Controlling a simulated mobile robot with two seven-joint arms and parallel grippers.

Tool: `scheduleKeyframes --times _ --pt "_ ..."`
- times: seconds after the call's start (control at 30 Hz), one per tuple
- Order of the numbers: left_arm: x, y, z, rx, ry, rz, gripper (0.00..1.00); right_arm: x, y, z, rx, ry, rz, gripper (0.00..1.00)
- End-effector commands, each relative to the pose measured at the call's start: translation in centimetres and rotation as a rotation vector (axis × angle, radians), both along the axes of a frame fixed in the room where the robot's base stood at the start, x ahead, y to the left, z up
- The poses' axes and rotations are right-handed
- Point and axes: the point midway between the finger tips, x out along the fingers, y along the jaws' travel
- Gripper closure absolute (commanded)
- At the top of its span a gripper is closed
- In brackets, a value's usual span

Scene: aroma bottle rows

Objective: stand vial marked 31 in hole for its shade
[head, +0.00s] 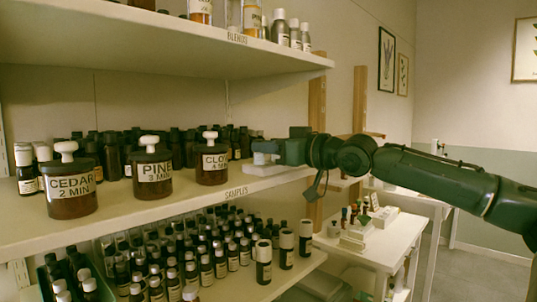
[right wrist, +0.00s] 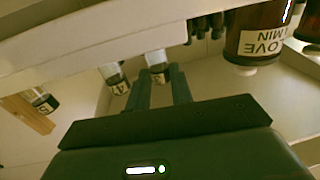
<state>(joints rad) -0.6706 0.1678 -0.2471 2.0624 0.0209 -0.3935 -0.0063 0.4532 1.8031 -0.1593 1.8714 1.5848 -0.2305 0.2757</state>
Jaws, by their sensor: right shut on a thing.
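My right gripper (head: 265,151) is at the right end of the middle shelf, just above a white rack (head: 272,169). In the right wrist view, which looks upside down, its two fingers (right wrist: 160,95) are shut on a small vial with a pale label (right wrist: 156,58). The vial is at the rack's edge (right wrist: 70,60); I cannot tell whether it is seated in a hole. A similar labelled vial (right wrist: 115,80) is beside it, and another (right wrist: 42,100) is farther left. The label numbers are not clearly readable. The rack's holes are hidden. My left gripper is not in view.
Jars marked cedar (head: 72,187), pine (head: 151,171) and clove (head: 211,164) line the shelf left of the rack. Dark bottles stand behind them. Many bottles fill the lower shelf (head: 309,264), and the upper shelf (head: 150,45) overhangs. A side table (head: 385,240) is at right.

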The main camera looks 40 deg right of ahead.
Motion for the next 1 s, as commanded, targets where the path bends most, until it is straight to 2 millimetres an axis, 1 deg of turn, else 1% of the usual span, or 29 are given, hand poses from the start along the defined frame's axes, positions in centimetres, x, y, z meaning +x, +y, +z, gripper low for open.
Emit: scheduleKeyframes --times 0.13,0.3,0.33,0.6,0.8,0.9,1.0 --pt "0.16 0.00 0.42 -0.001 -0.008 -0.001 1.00 -0.01 0.01 0.15 -0.001 -0.001 0.000 1.00" --pt "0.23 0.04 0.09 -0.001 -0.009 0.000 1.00 -0.01 0.00 -0.25 0.000 -0.002 0.000 1.00" --pt "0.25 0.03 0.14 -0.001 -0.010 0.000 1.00 -0.01 0.00 -0.24 -0.001 -0.001 0.000 0.77" --pt "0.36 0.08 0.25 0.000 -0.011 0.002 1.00 0.00 -0.01 -0.15 -0.001 -0.001 0.000 0.56" --pt "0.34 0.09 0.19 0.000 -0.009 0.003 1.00 0.00 -0.01 -0.12 -0.001 0.000 0.000 0.56" --pt "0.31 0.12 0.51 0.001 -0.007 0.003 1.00 -0.01 -0.02 0.34 -0.001 0.000 -0.001 0.56" --pt "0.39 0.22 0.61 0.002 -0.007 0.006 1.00 0.12 -0.04 0.29 0.000 -0.001 0.001 0.56"
